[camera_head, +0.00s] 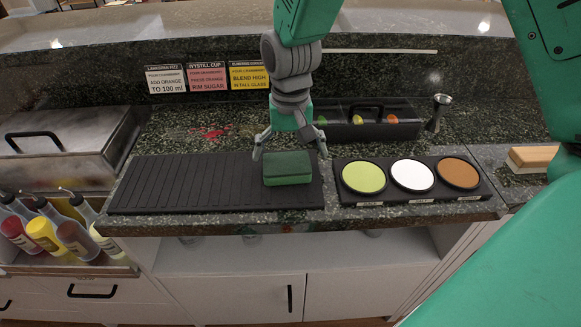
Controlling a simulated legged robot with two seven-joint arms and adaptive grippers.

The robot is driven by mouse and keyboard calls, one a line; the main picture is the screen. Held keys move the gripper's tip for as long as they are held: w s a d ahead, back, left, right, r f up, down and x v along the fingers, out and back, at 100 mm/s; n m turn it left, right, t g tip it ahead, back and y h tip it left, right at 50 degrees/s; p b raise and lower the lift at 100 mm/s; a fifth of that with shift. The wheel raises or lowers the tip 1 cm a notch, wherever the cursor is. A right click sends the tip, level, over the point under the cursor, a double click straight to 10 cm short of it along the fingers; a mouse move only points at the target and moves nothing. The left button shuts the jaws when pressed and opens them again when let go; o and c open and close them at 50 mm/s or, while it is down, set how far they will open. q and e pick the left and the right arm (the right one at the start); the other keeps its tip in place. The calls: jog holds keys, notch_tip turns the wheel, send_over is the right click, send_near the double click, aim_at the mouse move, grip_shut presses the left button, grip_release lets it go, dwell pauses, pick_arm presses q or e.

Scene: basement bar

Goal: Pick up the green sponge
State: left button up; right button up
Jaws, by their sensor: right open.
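The green sponge (288,180) lies on the right end of the black ribbed mat (180,184), with a dark top and a brighter green front side. My right gripper (290,152) is open above and just behind the sponge, pointing down. Its fingers are spread wide, one near the sponge's left end and one near its right end. I cannot tell whether either finger touches the sponge. My left gripper is not in view.
A black holder (340,201) with green, white and orange discs stands right of the mat. Behind are a black garnish box (345,131) and a metal jigger (438,112). A lidded metal bin (70,140) and bottles (45,236) are left. A sponge-like block (533,158) is far right.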

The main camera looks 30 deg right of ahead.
jog(key=shift+a+f, duration=0.25)
jog(key=shift+f, duration=0.4)
jog(key=shift+w+a+f, duration=0.1)
jog(key=shift+a+f, duration=0.05)
jog(key=shift+a, duration=0.55)
jog(key=shift+r, duration=0.2)
jog(key=shift+c, duration=1.3)
jog(key=shift+d+f, duration=0.1)
jog(key=shift+d, duration=0.25)
jog(key=c, duration=0.4)
jog(key=shift+d, duration=0.25)
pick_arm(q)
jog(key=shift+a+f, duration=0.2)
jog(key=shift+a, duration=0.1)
pick_arm(e)
jog(key=shift+f, duration=0.1)
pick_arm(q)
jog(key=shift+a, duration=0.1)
pick_arm(e)
jog(key=shift+a, duration=0.1)
